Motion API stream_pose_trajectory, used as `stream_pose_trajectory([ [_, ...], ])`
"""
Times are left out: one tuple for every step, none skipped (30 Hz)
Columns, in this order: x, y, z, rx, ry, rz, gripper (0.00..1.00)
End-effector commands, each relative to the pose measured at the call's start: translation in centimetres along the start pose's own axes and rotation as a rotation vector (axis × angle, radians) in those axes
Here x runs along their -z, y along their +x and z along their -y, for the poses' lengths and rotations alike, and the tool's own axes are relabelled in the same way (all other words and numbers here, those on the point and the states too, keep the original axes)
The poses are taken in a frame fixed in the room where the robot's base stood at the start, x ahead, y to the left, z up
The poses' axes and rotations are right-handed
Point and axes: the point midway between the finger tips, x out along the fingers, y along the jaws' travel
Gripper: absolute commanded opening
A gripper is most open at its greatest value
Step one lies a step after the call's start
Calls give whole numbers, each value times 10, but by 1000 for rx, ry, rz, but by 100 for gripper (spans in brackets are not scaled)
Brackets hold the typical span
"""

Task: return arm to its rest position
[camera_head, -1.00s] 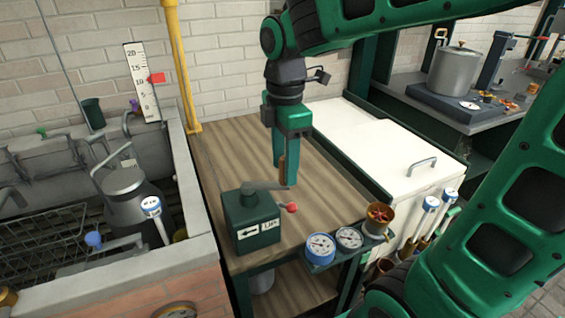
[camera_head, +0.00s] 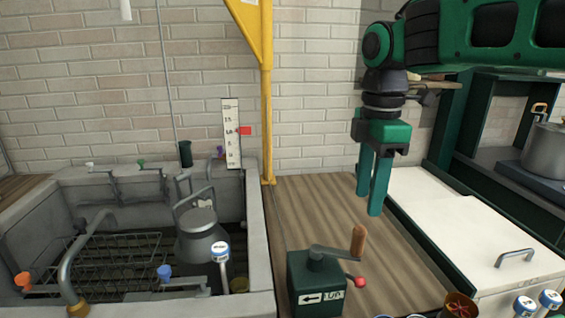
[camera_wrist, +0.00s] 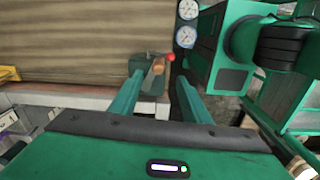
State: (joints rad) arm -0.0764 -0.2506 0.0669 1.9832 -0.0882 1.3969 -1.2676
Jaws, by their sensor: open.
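My green gripper (camera_head: 370,190) hangs fingers-down above the wooden worktop in the head view, with its two fingers apart and nothing between them. In the wrist view my gripper (camera_wrist: 158,98) also shows open and empty. A dark green crank box (camera_head: 317,283) with an arrow label stands on the worktop's near edge, with a wooden crank handle (camera_head: 358,240) and a red-knobbed lever (camera_head: 360,282). The gripper is apart from the handle, above and behind it. The box (camera_wrist: 146,66) and handle (camera_wrist: 157,66) lie beyond the fingertips in the wrist view.
A stone sink (camera_head: 262,250) with a metal can (camera_head: 200,235) and wire rack stands at left. A yellow post (camera_head: 267,120) rises behind. A white-lidded chest (camera_head: 440,215) is at right, with a pot (camera_head: 548,152) beyond. The worktop (camera_head: 310,200) behind the crank is clear.

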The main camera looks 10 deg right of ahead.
Motion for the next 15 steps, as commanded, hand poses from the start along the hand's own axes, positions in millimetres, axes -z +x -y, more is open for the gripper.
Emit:
stream_pose_trajectory([
  [-9,5,3,1,67,0,43],
  [-16,9,5,0,124,-1,43],
  [-27,16,10,1,215,-3,43],
  [-37,22,13,1,298,-3,43],
  [-47,29,18,0,389,-4,43],
  [-62,39,25,1,520,-6,43],
  [-73,47,32,1,624,-6,43],
  [-84,55,38,1,727,-8,43],
  [-98,66,48,2,865,-8,43],
  [-108,74,56,1,967,-9,43],
  [-118,82,64,3,1070,-9,43],
  [-130,94,75,4,1203,-10,43],
  [-138,102,84,4,1301,-9,43],
  [-146,109,93,5,1395,-10,43],
  [-154,119,104,6,1513,-9,43],
])
